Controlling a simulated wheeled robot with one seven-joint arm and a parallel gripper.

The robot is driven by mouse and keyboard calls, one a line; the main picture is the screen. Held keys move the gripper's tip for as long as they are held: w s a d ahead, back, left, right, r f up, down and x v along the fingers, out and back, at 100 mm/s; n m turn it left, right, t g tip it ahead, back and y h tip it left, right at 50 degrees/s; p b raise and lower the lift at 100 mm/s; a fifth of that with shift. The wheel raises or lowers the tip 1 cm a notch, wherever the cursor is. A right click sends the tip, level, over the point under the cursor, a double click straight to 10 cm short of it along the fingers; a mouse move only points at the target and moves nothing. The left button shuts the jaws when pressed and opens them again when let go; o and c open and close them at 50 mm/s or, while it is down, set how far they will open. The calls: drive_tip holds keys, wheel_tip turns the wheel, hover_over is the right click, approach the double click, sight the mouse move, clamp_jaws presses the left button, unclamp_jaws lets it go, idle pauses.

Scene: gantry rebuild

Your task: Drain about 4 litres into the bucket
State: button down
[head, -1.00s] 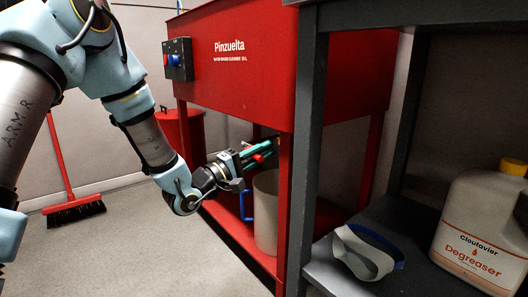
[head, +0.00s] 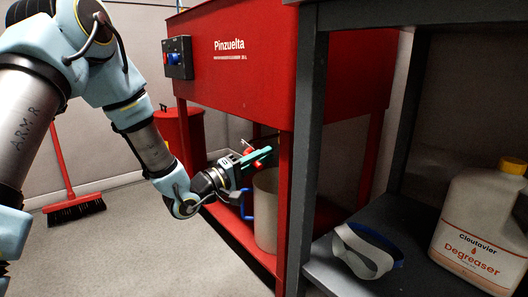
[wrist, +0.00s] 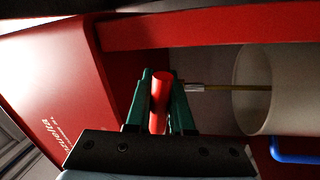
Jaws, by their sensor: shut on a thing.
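The red washer tank (head: 235,50) stands on legs, and the pale bucket (head: 266,210) with a blue handle (head: 246,205) sits on its lower shelf. My gripper (head: 262,156) is beneath the tank, just above the bucket's left rim. In the wrist view its green fingers (wrist: 160,98) are closed around a red valve lever (wrist: 160,92). Beside it a metal outlet (wrist: 194,87) shows, and a thin yellowish stream (wrist: 225,87) runs from it into the bucket's mouth (wrist: 250,88). The level inside the bucket is hidden.
A grey shelf unit (head: 308,120) stands close on the right, with a degreaser jug (head: 480,235) and a strap-like loop (head: 365,252). A red bin (head: 183,135) and a red broom (head: 75,208) are behind on the left.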

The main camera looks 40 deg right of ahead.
drive_tip(key=f+m, duration=0.1)
drive_tip(key=m, duration=0.1)
drive_tip(key=w+f+m+g, duration=0.1)
drive_tip(key=f+m, duration=0.1)
drive_tip(key=shift+m+y+p, duration=0.3)
drive_tip(key=shift+w+f+m+g, duration=0.35)
drive_tip(key=shift+f+m, duration=0.25)
drive_tip(key=shift+m, duration=0.7)
drive_tip(key=c, duration=0.8)
unclamp_jaws()
drive_tip(key=p+v, duration=0.4)
drive_tip(key=v, duration=0.6)
drive_tip(key=shift+w+a, duration=0.15)
drive_tip(key=shift+a, duration=0.2)
